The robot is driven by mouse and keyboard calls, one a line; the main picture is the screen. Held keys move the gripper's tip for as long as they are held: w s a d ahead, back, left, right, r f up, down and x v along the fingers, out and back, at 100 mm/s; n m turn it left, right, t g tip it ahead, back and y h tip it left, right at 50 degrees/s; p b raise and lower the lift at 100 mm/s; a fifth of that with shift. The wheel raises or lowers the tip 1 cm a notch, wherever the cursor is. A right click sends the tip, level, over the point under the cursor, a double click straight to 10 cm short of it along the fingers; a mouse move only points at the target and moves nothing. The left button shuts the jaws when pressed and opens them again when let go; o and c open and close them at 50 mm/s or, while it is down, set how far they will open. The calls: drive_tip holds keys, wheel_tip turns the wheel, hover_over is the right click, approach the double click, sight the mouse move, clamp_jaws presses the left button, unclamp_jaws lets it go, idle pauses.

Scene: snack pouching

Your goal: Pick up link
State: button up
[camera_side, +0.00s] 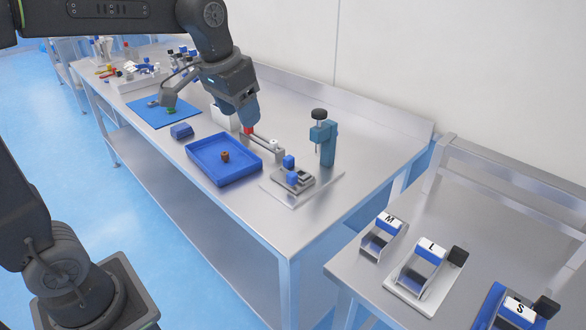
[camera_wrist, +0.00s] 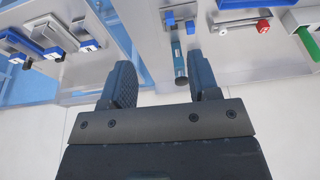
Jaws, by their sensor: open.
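A small brown piece (camera_side: 225,156) lies in a blue tray (camera_side: 200,158) on the steel bench. It is too small to make out well, and I cannot tell for certain that it is the link. My gripper (camera_side: 245,118) is above the bench, behind the tray and apart from the brown piece. In the wrist view my gripper (camera_wrist: 160,65) shows two spread dark fingers with nothing held between them. A strip of the tray (camera_wrist: 240,4) shows at the top edge there; the brown piece is not visible in it.
A metal bar device (camera_side: 265,147) with a red end stands close behind the tray. A small fixture (camera_side: 300,185) with blue blocks sits in front. A blue mat (camera_side: 150,114) lies further left. A second table (camera_side: 350,268) holds lettered fixtures.

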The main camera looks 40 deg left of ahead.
drive_tip(key=w+a+f+g, duration=0.1)
drive_tip(key=w+a, duration=0.1)
drive_tip(key=w, duration=0.3)
drive_tip(key=w+a+f+g, duration=0.1)
drive_tip(key=w+a+f, duration=0.1)
drive_tip(key=w, duration=0.4)
drive_tip(key=g, duration=0.1)
approach(290, 156)
drive_tip(key=f, duration=0.5)
drive_tip(key=shift+s+a+f, duration=0.1)
drive_tip(key=shift+s+f, duration=0.05)
drive_tip(key=shift+s, duration=0.25)
drive_tip(key=shift+w+f, duration=0.2)
drive_tip(key=shift+f, duration=1.1)
drive_tip(key=shift+w+f, duration=0.2)
drive_tip(key=shift+f, duration=1.15)
drive_tip(key=shift+c, duration=0.4)
drive_tip(key=shift+r, duration=0.1)
clamp_jaws()
